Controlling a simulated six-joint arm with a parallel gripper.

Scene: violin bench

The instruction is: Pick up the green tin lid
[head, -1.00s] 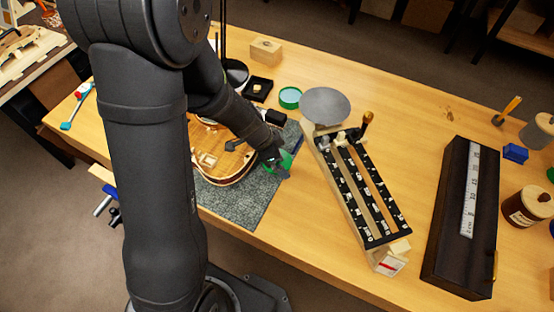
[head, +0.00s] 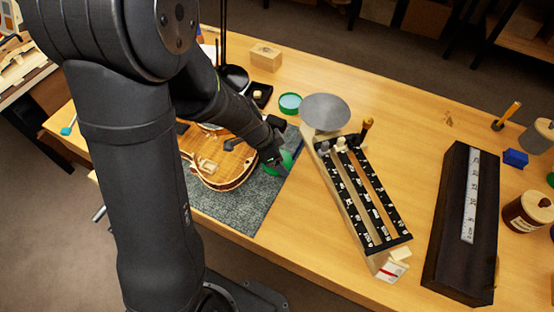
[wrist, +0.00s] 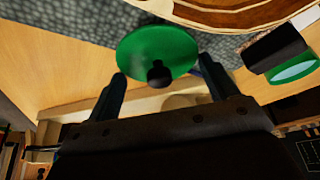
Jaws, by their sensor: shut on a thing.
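The green tin lid (head: 284,165) is a flat green disc with a black knob. It shows at my gripper by the right edge of the grey mat (head: 238,212). In the wrist view the lid (wrist: 150,45) sits between the fingertips of my gripper (wrist: 163,70), knob towards the camera. My gripper (head: 276,162) is shut on the lid; the arm hides part of it in the head view. I cannot tell whether the lid touches the mat. An open green tin (head: 290,102) with a pale teal inside stands farther back.
A violin body (head: 222,165) lies on the mat, left of my gripper. A grey disc (head: 325,112) and a long rack with black strips (head: 362,195) stand to the right. A dark case (head: 460,225) is farther right. Bare bench lies between rack and case.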

